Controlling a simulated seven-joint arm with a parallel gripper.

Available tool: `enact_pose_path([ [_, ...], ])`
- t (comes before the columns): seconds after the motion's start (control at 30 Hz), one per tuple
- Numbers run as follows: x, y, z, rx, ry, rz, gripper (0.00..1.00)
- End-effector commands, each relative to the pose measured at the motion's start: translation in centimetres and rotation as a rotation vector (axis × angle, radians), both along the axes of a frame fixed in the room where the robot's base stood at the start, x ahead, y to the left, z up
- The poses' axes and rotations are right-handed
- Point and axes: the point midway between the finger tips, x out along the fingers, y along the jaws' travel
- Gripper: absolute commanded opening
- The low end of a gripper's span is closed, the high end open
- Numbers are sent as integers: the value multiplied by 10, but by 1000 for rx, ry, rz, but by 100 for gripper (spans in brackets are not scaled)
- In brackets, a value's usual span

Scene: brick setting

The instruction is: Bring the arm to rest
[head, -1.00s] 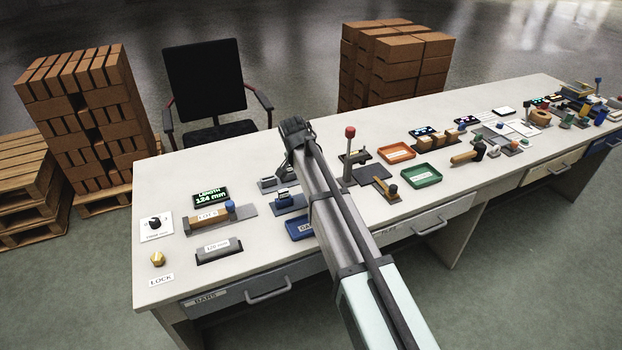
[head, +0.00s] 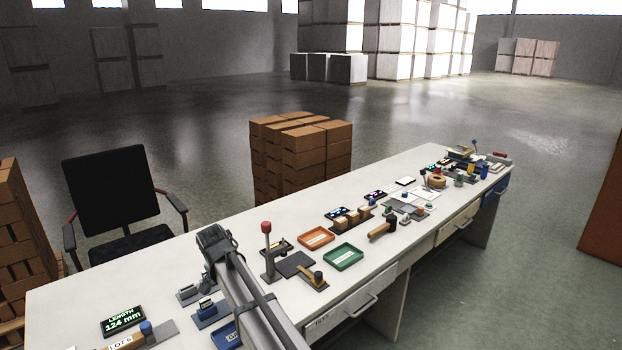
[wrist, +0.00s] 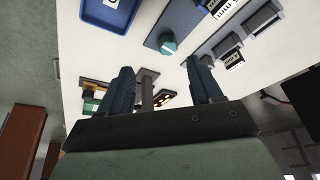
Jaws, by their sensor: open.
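My gripper (wrist: 161,88) shows in the wrist view with its two dark fingers apart and nothing between them. In the head view my arm reaches up from the bottom edge, with its dark end (head: 216,243) over the near left part of the white bench (head: 200,262). The fingertips are hard to make out there. Below and around the fingers, the wrist view shows a teal knob (wrist: 168,42) on a grey plate and a blue tray (wrist: 112,27). I cannot tell the exact height of the gripper above the bench.
A post with a red knob (head: 266,228) stands right of the arm. An orange tray (head: 316,238), a green tray (head: 343,257) and a hammer (head: 382,229) lie farther right. A black chair (head: 110,195) and stacked bricks (head: 290,160) stand behind the bench.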

Motion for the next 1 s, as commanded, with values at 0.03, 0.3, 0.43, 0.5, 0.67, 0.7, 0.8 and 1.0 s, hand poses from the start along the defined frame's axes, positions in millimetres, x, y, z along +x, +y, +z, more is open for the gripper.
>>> enact_pose_path([
  [0.03, -17, -21, -18, 10, 18, 34, 64],
  [0.3, -97, -103, -99, 134, 68, 294, 64],
  [0.43, -126, -130, -121, 182, 66, 370, 64],
  [0.5, -132, -141, -134, 187, 76, 385, 64],
  [0.67, -136, -171, -172, 159, 131, 364, 64],
  [0.7, -138, -180, -183, 150, 150, 355, 64],
  [0.8, -146, -204, -211, 127, 199, 330, 64],
  [1.0, -169, -255, -266, 82, 303, 281, 64],
])
